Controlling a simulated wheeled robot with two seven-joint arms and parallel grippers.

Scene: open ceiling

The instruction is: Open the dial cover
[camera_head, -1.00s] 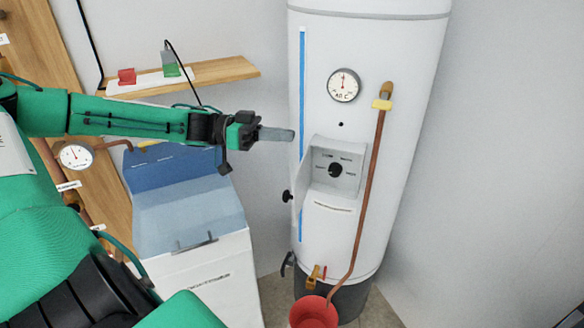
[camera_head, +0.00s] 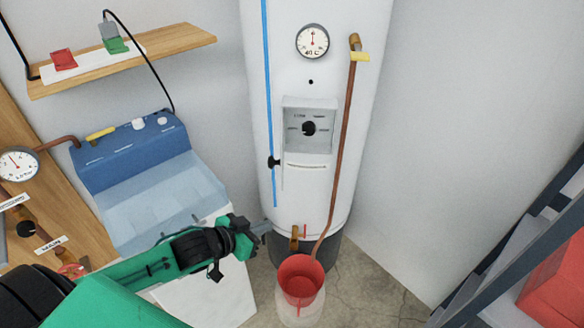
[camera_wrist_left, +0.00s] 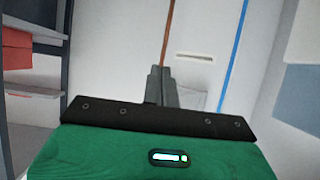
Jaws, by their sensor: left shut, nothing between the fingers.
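The dial is a black knob (camera_head: 308,129) on a grey plate inside a square housing (camera_head: 311,105) on the front of the white tank (camera_head: 345,95). The knob is plainly visible; I cannot make out whether a separate cover flap stands open. My left gripper (camera_head: 262,228) is shut and empty, low beside the tank, well below and left of the dial. Its closed fingers (camera_wrist_left: 161,86) show in the left wrist view, with part of the dial housing (camera_wrist_left: 192,99) behind them. My right gripper is not in view.
A copper pipe (camera_head: 342,150) runs down the tank right of the dial towards a red bucket (camera_head: 300,279). A small black knob (camera_head: 273,162) sits beside the blue strip (camera_head: 268,90). A blue-topped unit (camera_head: 130,155) stands left; dark shelving (camera_head: 520,245) stands right.

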